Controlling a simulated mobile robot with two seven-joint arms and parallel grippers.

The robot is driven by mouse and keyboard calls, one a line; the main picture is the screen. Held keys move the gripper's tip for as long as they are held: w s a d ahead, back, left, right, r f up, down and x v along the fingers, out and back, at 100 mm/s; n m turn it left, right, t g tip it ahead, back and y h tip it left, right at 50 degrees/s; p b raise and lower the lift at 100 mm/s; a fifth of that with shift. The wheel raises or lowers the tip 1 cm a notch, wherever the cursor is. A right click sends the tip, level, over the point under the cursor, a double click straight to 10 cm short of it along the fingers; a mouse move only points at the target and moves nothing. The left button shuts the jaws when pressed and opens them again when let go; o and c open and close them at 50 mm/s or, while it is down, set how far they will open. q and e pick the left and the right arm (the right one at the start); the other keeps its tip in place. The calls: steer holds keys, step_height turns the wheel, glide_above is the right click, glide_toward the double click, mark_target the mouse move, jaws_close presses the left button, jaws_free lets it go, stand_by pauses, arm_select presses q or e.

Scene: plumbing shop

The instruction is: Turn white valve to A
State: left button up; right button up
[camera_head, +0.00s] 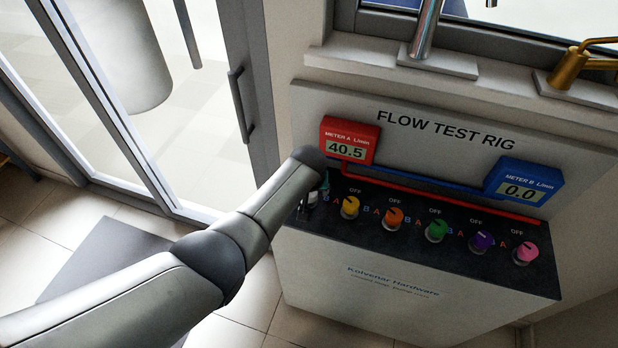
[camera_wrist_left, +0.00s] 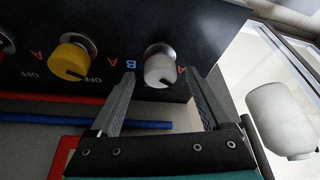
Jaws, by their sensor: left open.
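The white valve (camera_wrist_left: 159,70) is a round knob on the dark sloping panel of the flow test rig. In the left wrist view it sits between the tips of my left gripper's fingers (camera_wrist_left: 160,76), which are open on either side of it. Its dark pointer mark faces the lower right of that view. A red A and a blue B flank it. In the head view my left gripper (camera_head: 314,195) is at the panel's left end, and my arm and gripper largely hide the white valve. My right gripper is not seen.
Meter A (camera_head: 346,141) reads 40.5; meter B (camera_head: 523,182) reads 0.0. A glass door (camera_head: 180,110) stands at left.

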arm_select(q)
steer(key=p+v, duration=0.4)
steer(key=v, duration=1)
steer(key=shift+r, duration=0.15)
steer(key=shift+s, duration=0.1)
